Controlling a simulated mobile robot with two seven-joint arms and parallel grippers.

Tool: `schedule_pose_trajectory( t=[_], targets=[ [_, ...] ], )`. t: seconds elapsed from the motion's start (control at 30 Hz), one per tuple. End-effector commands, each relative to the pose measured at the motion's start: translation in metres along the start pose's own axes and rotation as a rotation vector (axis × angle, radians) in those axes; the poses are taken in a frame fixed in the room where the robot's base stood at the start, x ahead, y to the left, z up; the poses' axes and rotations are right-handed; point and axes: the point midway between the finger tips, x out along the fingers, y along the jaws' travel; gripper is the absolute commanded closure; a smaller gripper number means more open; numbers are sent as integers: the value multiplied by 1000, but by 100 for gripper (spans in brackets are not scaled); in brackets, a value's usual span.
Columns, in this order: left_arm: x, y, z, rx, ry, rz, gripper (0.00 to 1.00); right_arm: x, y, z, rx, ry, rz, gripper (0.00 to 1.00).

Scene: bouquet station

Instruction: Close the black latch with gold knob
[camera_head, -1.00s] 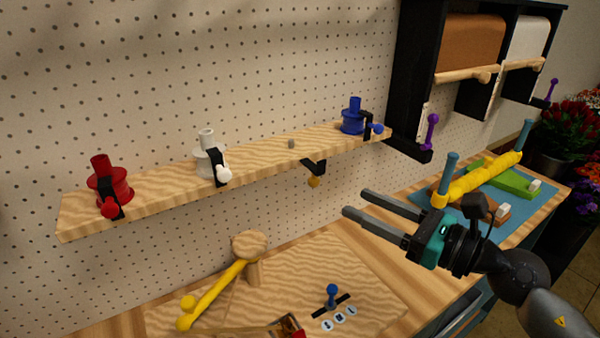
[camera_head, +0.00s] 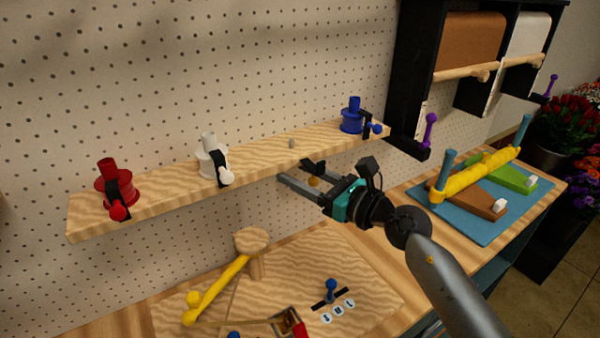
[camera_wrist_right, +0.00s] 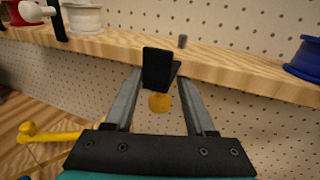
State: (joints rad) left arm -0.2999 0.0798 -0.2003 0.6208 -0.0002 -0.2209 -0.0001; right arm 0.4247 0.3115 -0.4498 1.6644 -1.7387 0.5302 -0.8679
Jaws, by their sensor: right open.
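The black latch (camera_head: 316,167) hangs down from the front edge of the wooden shelf, with its gold knob (camera_head: 313,182) at the lower end. In the right wrist view the black latch (camera_wrist_right: 158,68) and the gold knob (camera_wrist_right: 159,102) show between my two fingers. My right gripper (camera_head: 296,184) is open at the shelf's front edge, its fingers on either side of the latch and knob. I cannot tell whether a finger touches them. A small grey peg (camera_head: 292,143) stands on the shelf above the latch. My left gripper is not in view.
The shelf (camera_head: 255,155) carries red (camera_head: 112,185), white (camera_head: 211,155) and blue (camera_head: 352,117) spools, each with its own black latch. Below are a wooden board with a yellow lever (camera_head: 218,288) and a blue-knobbed lever (camera_head: 331,290). A blue mat (camera_head: 475,230) lies at the right.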

Motion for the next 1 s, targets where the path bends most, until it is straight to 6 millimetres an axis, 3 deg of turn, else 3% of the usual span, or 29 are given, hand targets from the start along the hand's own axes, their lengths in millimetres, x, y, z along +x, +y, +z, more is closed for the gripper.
schedule_pose_trajectory(
  t=[0.2, 0.7, 1.0],
  targets=[
    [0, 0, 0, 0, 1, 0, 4, 0, 0, 0, 0, 0, 0, 45],
    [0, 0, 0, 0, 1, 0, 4, 0, 0, 0, 0, 0, 0, 100],
    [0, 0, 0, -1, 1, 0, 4, 0, 0, 0, 0, 0, -1, 100]
  ],
)
